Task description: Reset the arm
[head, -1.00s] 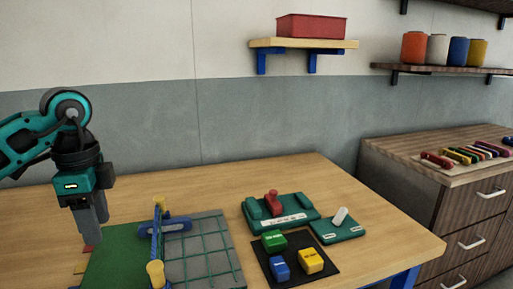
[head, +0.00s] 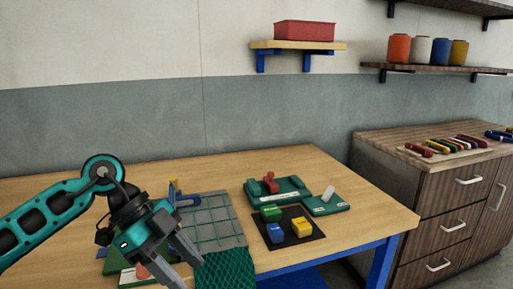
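My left gripper (head: 182,273) hangs low at the left in the head view, in front of the green and grey net board (head: 212,222). Its two fingers are spread apart, with nothing seen between them. The forearm comes in from the left edge and covers part of the board's left side. A dark green net (head: 226,270) hangs over the table's front edge, just right of the fingers. My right gripper is not in view.
On the wooden table (head: 345,215) are a green fixture with a red handle (head: 270,183), a green block with a white piece (head: 327,195), and a black mat with green, blue and yellow blocks (head: 302,229). A drawer cabinet (head: 440,200) stands right. Shelves hang on the wall.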

